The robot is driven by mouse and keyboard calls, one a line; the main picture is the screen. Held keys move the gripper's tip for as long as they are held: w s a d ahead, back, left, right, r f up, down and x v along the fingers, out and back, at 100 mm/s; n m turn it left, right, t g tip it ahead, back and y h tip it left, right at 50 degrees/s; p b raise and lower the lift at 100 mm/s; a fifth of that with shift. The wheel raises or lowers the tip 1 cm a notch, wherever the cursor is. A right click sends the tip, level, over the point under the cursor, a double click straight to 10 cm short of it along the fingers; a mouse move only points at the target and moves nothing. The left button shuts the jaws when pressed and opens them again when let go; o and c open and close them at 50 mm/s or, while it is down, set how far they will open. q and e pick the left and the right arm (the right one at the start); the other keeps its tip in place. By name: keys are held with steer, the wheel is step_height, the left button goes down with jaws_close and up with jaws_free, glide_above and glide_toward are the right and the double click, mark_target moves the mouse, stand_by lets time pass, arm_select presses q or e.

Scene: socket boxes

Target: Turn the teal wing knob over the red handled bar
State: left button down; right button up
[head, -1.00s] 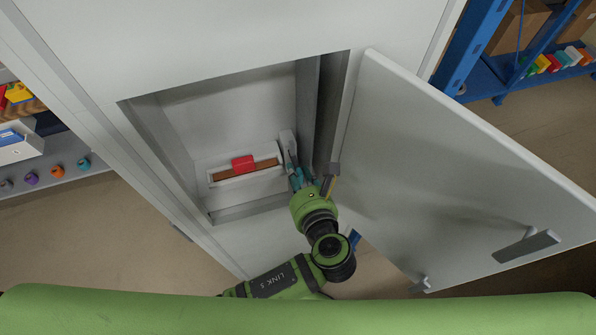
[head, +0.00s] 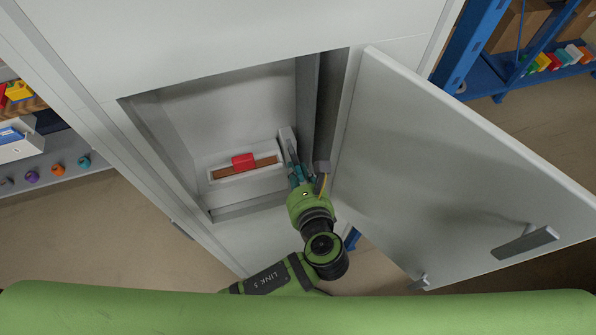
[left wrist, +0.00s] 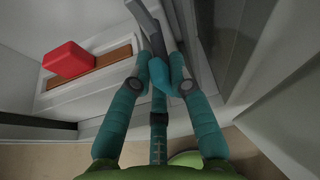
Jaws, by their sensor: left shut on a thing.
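A red handle (head: 243,161) sits on a brown bar in a pale frame (head: 217,183) inside the open cabinet; the wrist view shows the handle (left wrist: 68,59) and bar (left wrist: 103,60) at upper left. My left gripper (head: 291,168) reaches in just right of that frame, below a grey block (head: 286,136) at the side wall. Its teal fingers (left wrist: 160,68) are closed together around the near end of a grey bar-like piece (left wrist: 146,24). I cannot make out a teal wing knob apart from the teal fingers; the contact is partly hidden. My right gripper is not in view.
The cabinet door (head: 440,160) stands wide open to the right of my arm, with a grey handle (head: 525,243). The cabinet's right inner wall is close to my gripper. Shelves stand at far left (head: 60,178) and a blue rack (head: 470,50) at upper right.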

arm_select(q)
steer(key=shift+f+n+t+h, duration=0.15)
steer(key=shift+n+t+h, duration=0.15)
steer(key=shift+n+h, duration=0.7)
steer(key=shift+f+n+b, duration=0.15)
steer(key=shift+n+b, duration=0.45)
steer(key=shift+n, duration=0.2)
steer(key=shift+f+n+t+h+b, duration=0.1)
steer(key=shift+n+t+h+b, duration=0.4)
steer(key=shift+n+b, duration=0.15)
steer(key=n+t+b, duration=0.1)
steer(key=n+b, duration=0.1)
steer(key=b, duration=0.1)
steer(key=n+t+h+b, duration=0.1)
steer(key=n+b, duration=0.1)
steer(key=b, duration=0.2)
steer(key=n+b, duration=0.2)
steer(key=b, duration=0.2)
steer(key=shift+f+n+t+h, duration=0.25)
steer(key=shift+f+t+h, duration=0.05)
steer(key=shift+t+h, duration=0.1)
steer(key=shift+r+n+b, duration=0.25)
steer(key=shift+n+b, duration=0.35)
steer(key=shift+b, duration=0.6)
steer(key=c, duration=1.4)
jaws_free()
steer(key=shift+r, duration=0.1)
